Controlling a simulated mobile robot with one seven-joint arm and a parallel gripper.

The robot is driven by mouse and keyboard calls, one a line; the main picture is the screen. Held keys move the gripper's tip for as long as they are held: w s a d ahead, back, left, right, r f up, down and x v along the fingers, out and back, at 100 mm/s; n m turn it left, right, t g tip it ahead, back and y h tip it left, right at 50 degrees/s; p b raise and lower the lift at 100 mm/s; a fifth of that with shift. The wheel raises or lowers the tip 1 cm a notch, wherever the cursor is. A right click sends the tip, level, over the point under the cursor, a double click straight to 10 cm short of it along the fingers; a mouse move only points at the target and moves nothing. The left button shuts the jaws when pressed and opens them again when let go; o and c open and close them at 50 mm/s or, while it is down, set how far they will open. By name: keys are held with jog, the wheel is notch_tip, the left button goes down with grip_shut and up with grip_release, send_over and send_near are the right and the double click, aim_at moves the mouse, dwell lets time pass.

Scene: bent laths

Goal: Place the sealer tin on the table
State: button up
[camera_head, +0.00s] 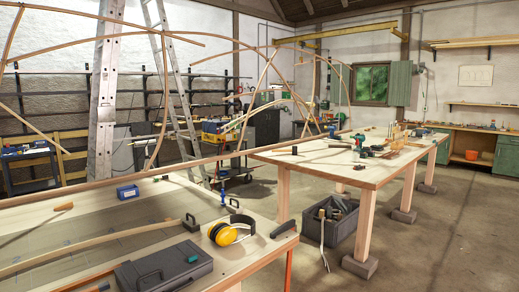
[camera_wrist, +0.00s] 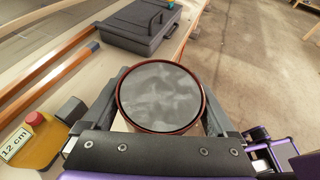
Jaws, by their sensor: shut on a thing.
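The sealer tin (camera_wrist: 160,100) is in the wrist view, a round can seen from above with a grey, smeared-looking top and a dark red rim. My gripper (camera_wrist: 161,74) has a finger on each side of the tin and is shut on it. The tin's lower part is hidden, so I cannot tell its height above what lies below. The wooden table (camera_wrist: 50,50) shows on the left in the wrist view, with its edge running up beside the tin. In the head view the near table (camera_head: 258,257) shows, but neither tin nor gripper does.
A dark case (camera_head: 163,270) lies on the near table's front, also in the wrist view (camera_wrist: 140,25). Yellow earmuffs (camera_head: 228,232), a blue box (camera_head: 128,192) and long laths lie there too. A yellow piece labelled 12 cm (camera_wrist: 35,140) is at lower left. Concrete floor (camera_wrist: 255,60) lies right.

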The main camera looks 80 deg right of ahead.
jog(key=w+a+f+n+t+y, duration=0.1)
jog(key=w+a+f+n+t, duration=0.2)
jog(key=a+f+n+t, duration=0.2)
jog(key=w+a+f+n+t+y, duration=0.1)
jog(key=w+a+f+n+t, duration=0.2)
jog(key=a+f, duration=0.7)
jog(key=a+n+t, duration=0.1)
jog(key=a+t, duration=0.1)
jog(key=a, duration=0.3)
jog(key=shift+w+a+f+n+t+y, duration=0.3)
jog(key=shift+w+a+f+n, duration=0.05)
jog(key=shift+w+n, duration=0.05)
jog(key=shift+r, duration=0.1)
